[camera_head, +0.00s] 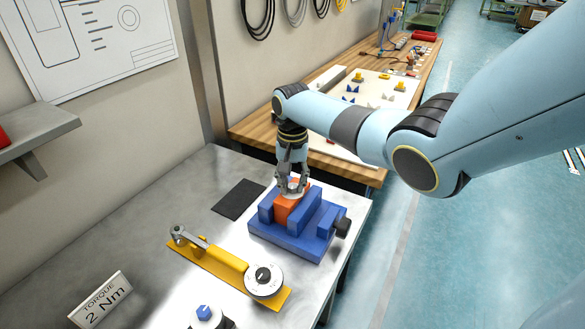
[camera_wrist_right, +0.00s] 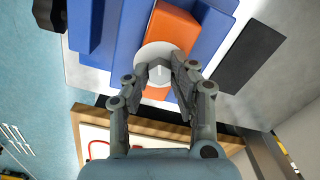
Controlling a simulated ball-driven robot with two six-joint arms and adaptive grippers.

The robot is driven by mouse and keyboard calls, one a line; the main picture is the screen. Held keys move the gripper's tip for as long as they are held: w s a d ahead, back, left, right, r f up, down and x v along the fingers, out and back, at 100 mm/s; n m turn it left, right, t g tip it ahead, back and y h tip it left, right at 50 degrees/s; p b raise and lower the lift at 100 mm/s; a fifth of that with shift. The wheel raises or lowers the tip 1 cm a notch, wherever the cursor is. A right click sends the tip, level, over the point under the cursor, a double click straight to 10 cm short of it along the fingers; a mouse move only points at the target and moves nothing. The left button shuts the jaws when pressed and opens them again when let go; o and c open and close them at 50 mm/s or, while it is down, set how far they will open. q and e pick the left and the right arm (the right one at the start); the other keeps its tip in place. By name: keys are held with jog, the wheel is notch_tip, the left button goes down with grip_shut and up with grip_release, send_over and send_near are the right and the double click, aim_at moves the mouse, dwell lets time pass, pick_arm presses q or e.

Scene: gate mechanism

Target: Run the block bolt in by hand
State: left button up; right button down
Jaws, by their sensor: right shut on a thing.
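An orange block (camera_head: 284,209) sits between the jaws of a blue vise (camera_head: 290,244) near the steel bench's right edge. My right gripper (camera_head: 293,190) points down over the block. In the right wrist view, its fingertips (camera_wrist_right: 164,68) are shut on the round, pale grey head of the block bolt (camera_wrist_right: 154,52), which lies over the orange block (camera_wrist_right: 172,25). The bolt's shank is hidden, so I cannot tell how deep it sits. My left gripper is not in view.
A yellow torque wrench (camera_head: 224,264) with a round dial lies in front of the vise. A "TORQUE 2 Nm" sign (camera_head: 101,301) stands at front left. A black mat (camera_head: 239,199) lies left of the vise. The vise's black knob (camera_head: 342,228) sticks out right. A wooden bench (camera_head: 255,128) stands behind.

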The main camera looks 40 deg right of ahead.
jog(key=m, duration=0.3)
jog(key=c, duration=1)
grip_release()
jog(key=shift+m, duration=0.3)
notch_tip(320, 180, up, 7)
jog(key=shift+f, duration=0.1)
